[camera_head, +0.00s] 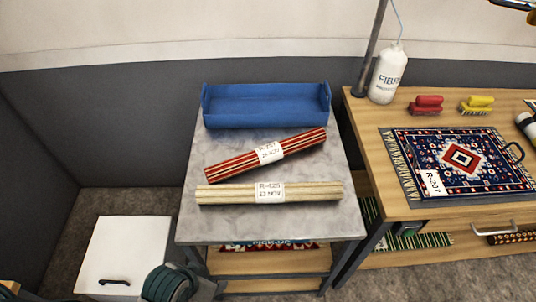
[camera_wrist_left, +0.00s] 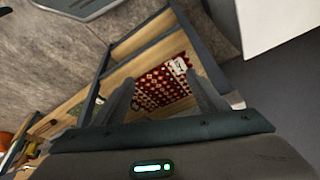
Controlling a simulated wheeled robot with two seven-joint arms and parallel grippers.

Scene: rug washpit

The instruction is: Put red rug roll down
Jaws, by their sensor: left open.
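The red striped rug roll (camera_head: 225,168) lies on the grey tabletop (camera_head: 270,224) in the head view. It is slanted, its right end farther back, and has a white tag around its middle. A cream rug roll (camera_head: 220,195) with a white tag lies just in front of it; their left ends are close. My left gripper (camera_wrist_left: 160,85) is open in the left wrist view, with nothing between its fingers. In the head view, my left arm shows at the lower left, below and left of the table, apart from the red roll. My right gripper is not in view.
A blue tray (camera_head: 266,123) stands at the table's back. A wooden bench (camera_head: 375,160) at right holds a patterned rug (camera_head: 412,153), brushes and a white bottle (camera_head: 388,75). A white box (camera_head: 125,250) stands lower left. A folded red rug (camera_wrist_left: 160,70) lies on the lower shelf.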

